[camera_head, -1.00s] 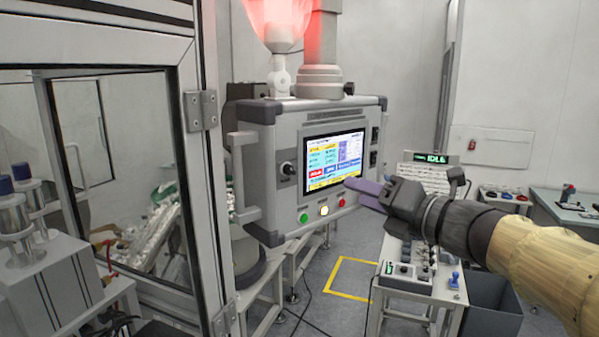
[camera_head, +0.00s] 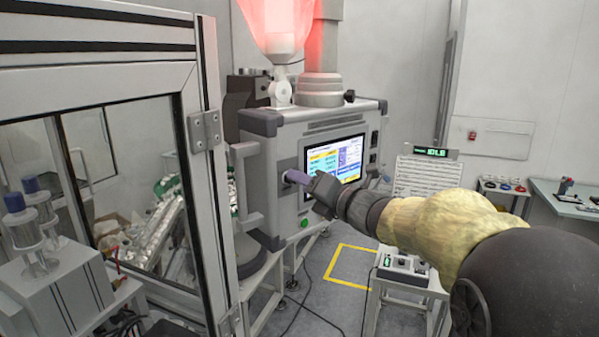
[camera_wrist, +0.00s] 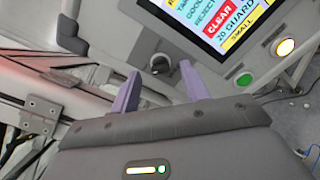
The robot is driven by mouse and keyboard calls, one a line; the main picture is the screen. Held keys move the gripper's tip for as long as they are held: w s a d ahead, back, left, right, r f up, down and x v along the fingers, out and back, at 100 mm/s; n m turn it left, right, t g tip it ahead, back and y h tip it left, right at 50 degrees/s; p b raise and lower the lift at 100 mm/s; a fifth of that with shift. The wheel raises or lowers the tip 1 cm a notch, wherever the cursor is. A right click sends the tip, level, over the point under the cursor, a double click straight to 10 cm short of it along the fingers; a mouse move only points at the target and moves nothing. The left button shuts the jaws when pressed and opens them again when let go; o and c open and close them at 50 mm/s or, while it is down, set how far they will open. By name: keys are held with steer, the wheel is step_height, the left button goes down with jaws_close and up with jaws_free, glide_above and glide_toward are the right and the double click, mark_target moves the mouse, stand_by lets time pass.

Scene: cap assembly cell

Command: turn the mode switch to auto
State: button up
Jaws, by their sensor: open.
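The mode switch (camera_wrist: 160,63) is a dark round knob on the grey control panel, left of the touchscreen. In the wrist view it sits between and just beyond my two purple fingers, with an apparent gap on both sides. Contact cannot be told. Its setting cannot be read. My gripper (camera_wrist: 163,88) is open and empty, pointing at the knob. In the head view my gripper (camera_head: 293,177) is at the left part of the panel face and covers the knob.
The touchscreen (camera_head: 336,160) is right of the knob. A green button (camera_wrist: 243,79) and a lit yellow-white button (camera_wrist: 285,47) lie below the screen. A panel handle (camera_head: 245,185) and a framed glass door (camera_head: 207,130) stand to the left.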

steer(key=shift+x, duration=1.05)
steer(key=c, duration=1)
